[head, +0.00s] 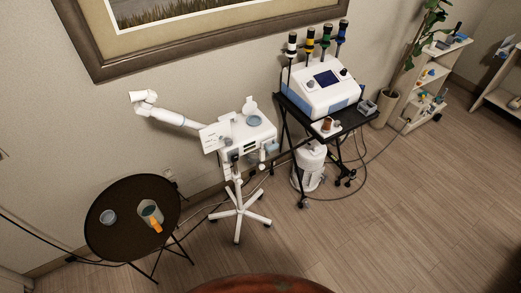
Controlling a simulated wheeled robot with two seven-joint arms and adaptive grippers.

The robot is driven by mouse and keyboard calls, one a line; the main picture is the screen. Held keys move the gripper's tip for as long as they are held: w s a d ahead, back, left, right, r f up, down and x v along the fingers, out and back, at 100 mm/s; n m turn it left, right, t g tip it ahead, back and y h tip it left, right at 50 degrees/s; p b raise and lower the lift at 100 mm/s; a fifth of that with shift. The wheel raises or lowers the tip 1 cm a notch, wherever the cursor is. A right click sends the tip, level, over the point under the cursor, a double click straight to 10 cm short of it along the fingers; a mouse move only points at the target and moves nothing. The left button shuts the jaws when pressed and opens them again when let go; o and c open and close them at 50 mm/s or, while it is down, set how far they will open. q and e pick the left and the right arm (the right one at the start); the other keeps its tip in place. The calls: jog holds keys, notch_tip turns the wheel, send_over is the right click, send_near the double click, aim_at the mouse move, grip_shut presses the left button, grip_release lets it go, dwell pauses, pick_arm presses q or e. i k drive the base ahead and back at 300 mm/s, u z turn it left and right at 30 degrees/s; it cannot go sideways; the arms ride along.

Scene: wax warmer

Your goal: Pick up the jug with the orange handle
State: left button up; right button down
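The jug (148,210) with the orange handle (156,226) stands on the round dark side table at the lower left. It is a small pale jug with a blue-grey inside, and its handle points down and slightly right in the head view. Neither of my grippers shows in this view, so their position relative to the jug cannot be seen.
A small cup (108,217) stands left of the jug on the round table (118,194). A white wheeled stand (238,196) with a lamp arm is to the right. A black cart (330,131) holds a white machine (322,90). The wooden floor (380,230) at the lower right is clear.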

aim_at(151, 213)
jog(key=u, duration=1.5)
jog(key=k, duration=0.4)
jog(key=z, duration=0.6)
jog(key=i, duration=1.15)
jog(key=u, duration=0.7)
